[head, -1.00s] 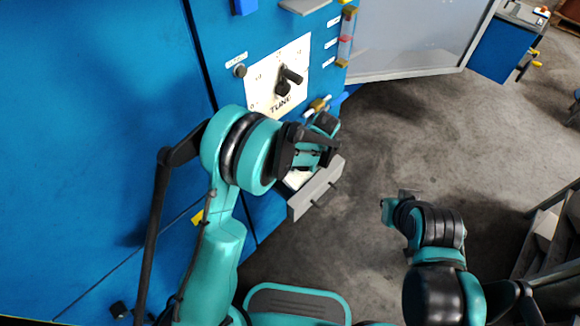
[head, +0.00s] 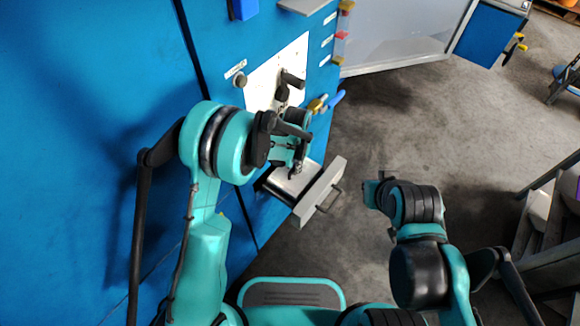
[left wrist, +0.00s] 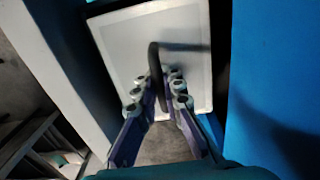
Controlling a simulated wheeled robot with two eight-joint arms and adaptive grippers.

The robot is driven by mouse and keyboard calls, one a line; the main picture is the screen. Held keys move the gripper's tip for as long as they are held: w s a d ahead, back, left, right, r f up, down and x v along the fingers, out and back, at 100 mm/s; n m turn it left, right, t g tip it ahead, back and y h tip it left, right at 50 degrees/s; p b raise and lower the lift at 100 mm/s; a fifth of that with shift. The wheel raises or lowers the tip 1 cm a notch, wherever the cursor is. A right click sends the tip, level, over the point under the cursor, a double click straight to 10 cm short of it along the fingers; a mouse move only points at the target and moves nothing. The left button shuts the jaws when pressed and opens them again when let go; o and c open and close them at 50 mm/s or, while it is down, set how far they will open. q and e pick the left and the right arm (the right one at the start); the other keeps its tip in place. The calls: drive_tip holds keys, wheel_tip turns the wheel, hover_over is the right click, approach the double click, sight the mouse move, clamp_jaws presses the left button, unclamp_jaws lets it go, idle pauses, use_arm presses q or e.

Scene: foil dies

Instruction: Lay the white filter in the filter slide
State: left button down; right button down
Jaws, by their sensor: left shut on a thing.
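The filter slide (head: 318,193) stands out of the blue cabinet like a drawer, with a grey front and a handle. My left gripper (head: 297,168) is above its pale inside, between the cabinet and the slide's front. In the left wrist view, my left gripper (left wrist: 160,88) is shut on a thin, dark-looking upright piece (left wrist: 155,62), which I take to be the white filter or its grip. Behind it lies a pale rectangular surface (left wrist: 125,40) with a lighter rim; I cannot tell whether the piece touches it. My right gripper (head: 372,188) is away to the right, its jaws unclear.
The blue cabinet (head: 80,90) fills the left, with a dial plate (head: 263,80) and black knob above the slide. Coloured levers (head: 325,103) stick out nearby. A grey door (head: 400,30) is at the back. The grey floor (head: 420,120) is clear; stairs are at right.

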use_arm(q)
drive_tip(key=shift+s+d+f, duration=0.2)
drive_tip(key=shift+d+f, duration=0.15)
drive_tip(key=shift+f, duration=0.25)
drive_tip(key=shift+w+a, duration=0.1)
drive_tip(key=shift+a, duration=0.05)
drive_tip(key=shift+f, duration=0.1)
use_arm(e)
drive_tip(key=shift+s+d+f, duration=0.2)
drive_tip(key=shift+d+f, duration=0.1)
drive_tip(key=shift+f, duration=0.25)
use_arm(q)
drive_tip(key=shift+f+b, duration=0.55)
drive_tip(key=shift+b, duration=0.25)
use_arm(e)
drive_tip(key=shift+f, duration=0.55)
use_arm(q)
drive_tip(key=c, duration=1.6)
unclamp_jaws()
drive_tip(key=shift+c, duration=0.2)
